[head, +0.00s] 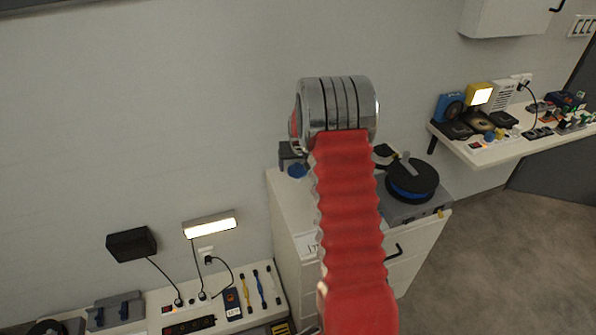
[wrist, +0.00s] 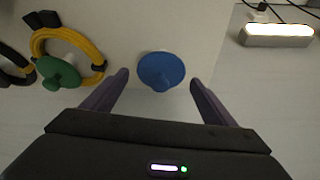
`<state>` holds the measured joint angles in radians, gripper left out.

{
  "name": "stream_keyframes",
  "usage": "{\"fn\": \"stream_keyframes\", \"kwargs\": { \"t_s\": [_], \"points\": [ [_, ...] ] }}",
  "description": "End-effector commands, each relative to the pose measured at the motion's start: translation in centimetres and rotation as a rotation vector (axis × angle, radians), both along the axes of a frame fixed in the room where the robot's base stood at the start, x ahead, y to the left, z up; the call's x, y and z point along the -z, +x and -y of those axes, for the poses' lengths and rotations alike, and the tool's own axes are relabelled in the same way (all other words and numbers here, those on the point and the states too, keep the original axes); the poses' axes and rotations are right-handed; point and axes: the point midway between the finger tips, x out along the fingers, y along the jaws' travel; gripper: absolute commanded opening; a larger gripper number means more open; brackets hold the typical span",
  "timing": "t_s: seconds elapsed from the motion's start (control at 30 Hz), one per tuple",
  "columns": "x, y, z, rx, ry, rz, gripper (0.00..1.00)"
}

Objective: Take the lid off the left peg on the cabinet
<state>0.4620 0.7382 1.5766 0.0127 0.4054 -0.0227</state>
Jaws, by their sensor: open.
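A round blue lid (wrist: 162,70) with a small knob shows in the wrist view, between the fingertips of my gripper (wrist: 158,78). The purple fingers are apart, one on each side of the lid, and none clearly touches it. I cannot tell the height gap. The blue lid also shows in the head view (head: 297,171), at the back left of the white cabinet (head: 288,205). The peg is not visible under it. A green lid-like piece (wrist: 57,74) with a knob lies beside it in the wrist view. My arm hides the cabinet's middle in the head view.
A yellow ring (wrist: 88,44) surrounds part of the green piece. A black round pan-like thing (head: 412,180) with a blue band stands at the cabinet's right. The wall is close behind. A lit lamp (head: 209,226) and a tool bench (head: 215,305) are at left, a shelf (head: 500,152) at right.

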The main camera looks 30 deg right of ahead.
Motion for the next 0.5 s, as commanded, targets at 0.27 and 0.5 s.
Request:
{"fn": "stream_keyframes", "kwargs": {
  "t_s": [0.27, 0.5],
  "points": [
    [0.0, -0.01, -0.03, 0.0, 0.0, -0.001, 0.77],
    [0.0, -0.01, -0.04, 0.0, 0.0, -0.001, 0.6]
  ]
}}
